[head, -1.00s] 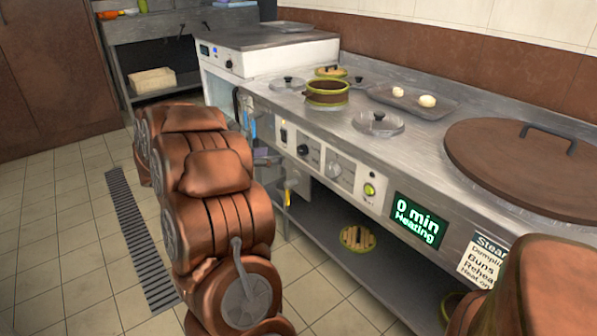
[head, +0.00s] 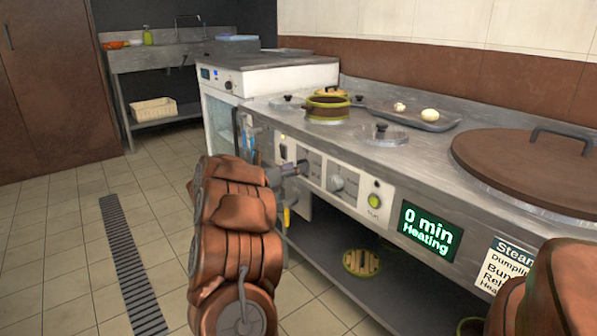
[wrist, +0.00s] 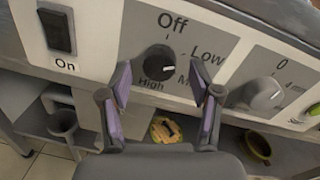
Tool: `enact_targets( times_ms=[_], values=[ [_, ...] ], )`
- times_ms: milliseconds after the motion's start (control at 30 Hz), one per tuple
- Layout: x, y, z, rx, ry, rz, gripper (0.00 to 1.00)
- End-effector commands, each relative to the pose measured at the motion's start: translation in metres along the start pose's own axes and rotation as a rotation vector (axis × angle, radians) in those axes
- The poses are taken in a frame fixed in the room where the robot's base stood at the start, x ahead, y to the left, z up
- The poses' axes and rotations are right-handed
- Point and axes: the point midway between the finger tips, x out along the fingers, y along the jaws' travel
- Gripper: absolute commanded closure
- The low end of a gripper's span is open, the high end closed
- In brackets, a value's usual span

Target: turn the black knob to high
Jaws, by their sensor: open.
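The black knob (wrist: 158,63) sits on a pale panel in the wrist view, with Off above it, Low to the right and High at the lower left. A label at the lower right is partly hidden by a finger. I cannot tell for sure which mark the knob points to. My gripper (wrist: 160,82) is open, with one purple-padded finger on each side of the knob in the picture. The fingers do not visibly touch it. In the head view my gripper (head: 292,170) is at the panel front and covers the knob.
A black rocker switch (wrist: 57,30) marked On is left of the knob. A grey dial (wrist: 265,93) is to the right. A green button (head: 374,201) and a display (head: 430,229) reading 0 min Heating are farther right. The counter above holds a pot (head: 327,109) and lids.

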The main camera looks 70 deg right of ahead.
Motion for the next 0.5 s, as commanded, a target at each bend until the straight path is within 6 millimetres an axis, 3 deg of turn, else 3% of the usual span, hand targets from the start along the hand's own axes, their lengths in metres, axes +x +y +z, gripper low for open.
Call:
enact_targets(
  times_ms=[200,500],
  values=[
    [0.014,-0.001,-0.001,0.001,0.0,-0.001,0.37],
    [0.015,-0.001,0.001,0.001,-0.001,-0.001,0.4]
  ],
)
